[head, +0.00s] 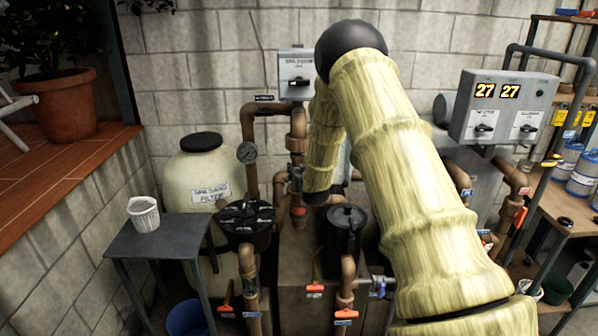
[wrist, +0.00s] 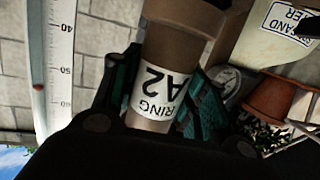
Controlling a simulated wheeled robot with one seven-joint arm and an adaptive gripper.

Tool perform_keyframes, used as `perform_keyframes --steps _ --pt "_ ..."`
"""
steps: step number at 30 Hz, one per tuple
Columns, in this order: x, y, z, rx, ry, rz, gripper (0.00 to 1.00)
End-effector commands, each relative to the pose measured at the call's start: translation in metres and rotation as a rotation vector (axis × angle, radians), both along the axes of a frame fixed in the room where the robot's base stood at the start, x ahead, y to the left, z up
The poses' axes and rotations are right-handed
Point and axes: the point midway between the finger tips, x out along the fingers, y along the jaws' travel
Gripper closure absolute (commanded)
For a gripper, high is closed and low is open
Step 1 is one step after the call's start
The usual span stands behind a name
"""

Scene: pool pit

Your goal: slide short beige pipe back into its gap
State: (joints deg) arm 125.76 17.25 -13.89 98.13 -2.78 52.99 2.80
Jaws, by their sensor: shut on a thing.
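My gripper (wrist: 160,90) is shut on a short brown-beige pipe (wrist: 172,52) in the wrist view. A white label reading "RING A2", upside down in the picture, wraps the pipe between the teal finger pads. A wider brown collar (wrist: 190,14) shows at the pipe's upper end; I cannot tell whether it is part of the held pipe or touching it. In the head view my arm's forearm hangs down in front of the brown pipework (head: 251,130). My gripper and the held pipe are not clearly visible there. I cannot make out the gap.
The cream sand filter (head: 205,178) stands at left, behind a small grey table (head: 165,238) with a white cup (head: 144,214). A dark-lidded pump pot (head: 345,222) and red-handled valves are close below my arm. A grey control box (head: 503,108) is at right.

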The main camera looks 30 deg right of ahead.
Motion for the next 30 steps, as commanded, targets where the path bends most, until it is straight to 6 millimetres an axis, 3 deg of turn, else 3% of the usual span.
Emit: perform_keyframes --steps 30 --pt "0.0026 -0.0092 -0.0073 -0.001 0.005 -0.009 1.00"
